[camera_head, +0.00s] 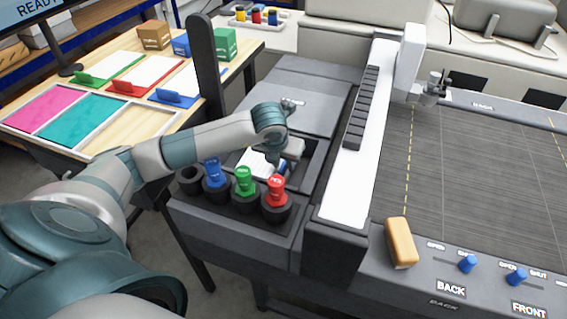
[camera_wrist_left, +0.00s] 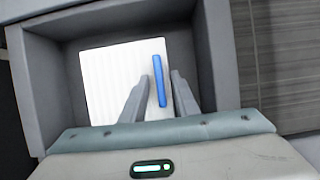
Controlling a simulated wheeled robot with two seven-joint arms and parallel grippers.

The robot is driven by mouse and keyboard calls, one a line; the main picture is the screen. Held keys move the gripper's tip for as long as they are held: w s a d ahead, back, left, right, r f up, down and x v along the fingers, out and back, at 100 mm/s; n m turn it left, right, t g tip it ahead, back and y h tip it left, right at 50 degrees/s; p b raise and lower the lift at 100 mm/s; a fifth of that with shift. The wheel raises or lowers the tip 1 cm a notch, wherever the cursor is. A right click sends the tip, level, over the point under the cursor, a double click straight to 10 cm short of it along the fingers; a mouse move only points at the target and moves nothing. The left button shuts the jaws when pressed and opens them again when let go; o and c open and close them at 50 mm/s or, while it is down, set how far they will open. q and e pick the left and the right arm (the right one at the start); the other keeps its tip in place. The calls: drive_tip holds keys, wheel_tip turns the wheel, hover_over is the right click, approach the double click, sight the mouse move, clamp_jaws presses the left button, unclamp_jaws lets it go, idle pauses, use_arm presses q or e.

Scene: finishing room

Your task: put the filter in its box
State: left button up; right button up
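The filter is a white pleated panel (camera_head: 254,164) with a blue grip strip (camera_head: 281,168). It lies inside a grey open box (camera_head: 314,168) built into the machine's left end. In the left wrist view, the white panel (camera_wrist_left: 108,85) is on the box floor, within the grey walls (camera_wrist_left: 43,85). My left gripper (camera_wrist_left: 161,77) reaches down into the box. Its fingers stand apart on either side of the blue strip (camera_wrist_left: 158,60), with a gap visible around it. The lower part of the filter is hidden behind the gripper. My right gripper is not in view.
Blue (camera_head: 212,172), green (camera_head: 244,181) and red (camera_head: 277,190) knobbed items stand in black cups in front of the box. A dark upright piece (camera_head: 206,70) rises behind my arm. A white gantry (camera_head: 352,160) borders the box on the right. A tan block (camera_head: 400,243) lies nearby.

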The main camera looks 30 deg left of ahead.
use_arm(q)
drive_tip(key=shift+r, duration=0.15)
drive_tip(key=b+v, duration=0.2)
drive_tip(key=v, duration=1)
drive_tip(key=shift+b, duration=0.4)
idle(0.7)
